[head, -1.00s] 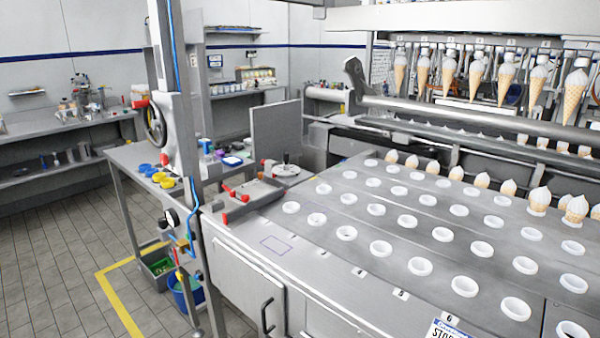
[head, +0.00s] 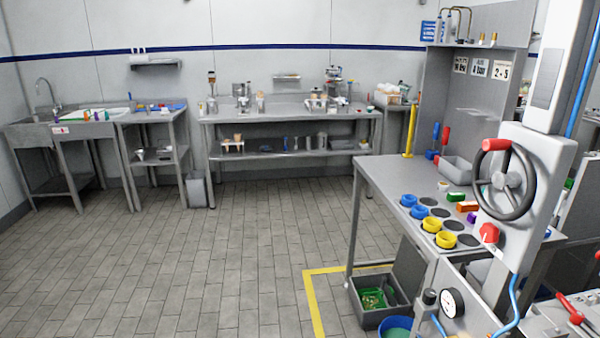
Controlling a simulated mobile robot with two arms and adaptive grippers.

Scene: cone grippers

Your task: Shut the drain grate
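I cannot make out a drain grate for certain in the head view. An open-topped grey box (head: 366,318) with green contents (head: 373,298) stands on the floor below the near end of the workbench. A grey panel (head: 409,266) rises behind it on the right; whether it is joined to the box I cannot tell. Neither of my grippers is in view.
The workbench (head: 385,177) holds blue and yellow rings. A post with a handwheel (head: 505,181) stands at right. A yellow floor line (head: 312,300) borders the box. A blue-green bucket (head: 397,329) is beside it. The tiled floor (head: 190,260) at left is clear.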

